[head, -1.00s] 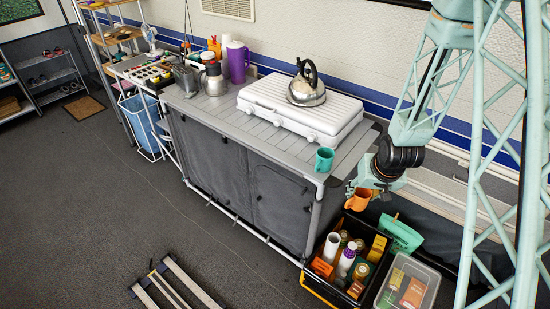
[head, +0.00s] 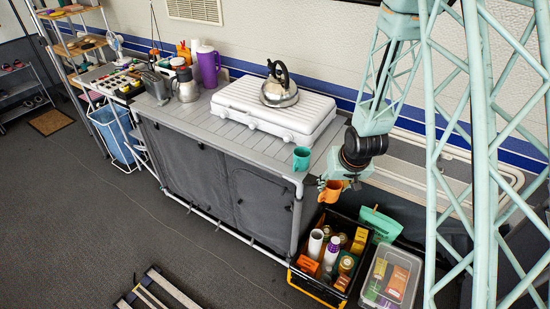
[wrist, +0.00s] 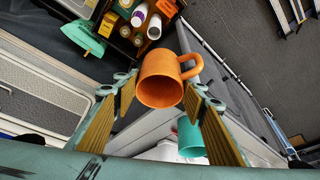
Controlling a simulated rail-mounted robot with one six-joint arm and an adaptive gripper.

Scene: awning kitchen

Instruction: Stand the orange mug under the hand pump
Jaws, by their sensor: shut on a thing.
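The orange mug (head: 331,191) hangs in my gripper (head: 336,184), off the right end of the counter and above the black crate. In the wrist view the orange mug (wrist: 160,82) sits between the two yellow-padded fingers of my gripper (wrist: 160,92), with its handle to the upper right. My gripper is shut on it. I cannot pick out the hand pump for certain. A thin upright shape (head: 155,42) rises behind the far left end of the counter, too small to identify.
A teal mug (head: 301,158) stands on the counter's right corner, close to the held mug. A kettle (head: 279,91) sits on the white stove (head: 270,118). A black crate (head: 296,268) of bottles and boxes and a clear bin (head: 391,276) stand below.

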